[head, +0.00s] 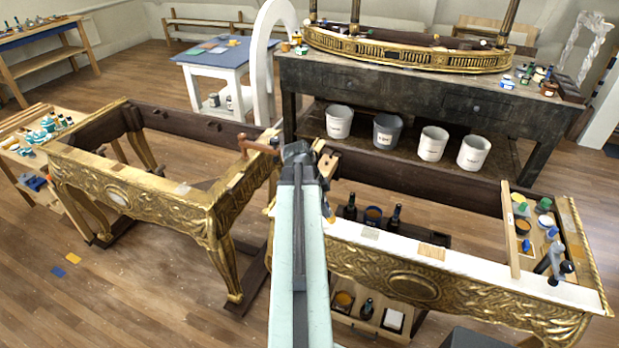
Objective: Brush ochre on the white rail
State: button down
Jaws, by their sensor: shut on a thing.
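The white rail (468,267) is the front top edge of the right gilt console frame, running from my arm to the right. It bears a small tan patch (432,251) and a grey patch (370,233). Another ochre-coloured pot (522,227) is in the tray at the right end. My gripper (298,150) is seen from behind, above the gap between the two frames and left of the rail.
A light wooden strip (510,230) crosses the rail's right part. Bottles (552,262) stand beside it. The left gilt frame (150,212) is close to my arm. A dark workbench (420,95) with several buckets stands behind. Open floor (110,290) lies at lower left.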

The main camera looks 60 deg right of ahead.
jog(key=shift+w, duration=0.45)
jog(key=r+m+p, duration=0.2)
jog(key=r+p, duration=0.1)
jog(key=r+m+p, duration=0.5)
jog(key=r+p, duration=0.1)
jog(key=shift+s+d+r, duration=0.1)
jog(key=shift+d+r, duration=0.1)
jog(key=shift+d, duration=0.1)
jog(key=shift+r+m+p, duration=0.2)
jog(key=shift+m+p, duration=0.2)
jog(key=shift+m, duration=0.2)
notch_tip(320, 180, down, 4)
jog(key=b, duration=0.4)
jog(key=shift+r, duration=0.1)
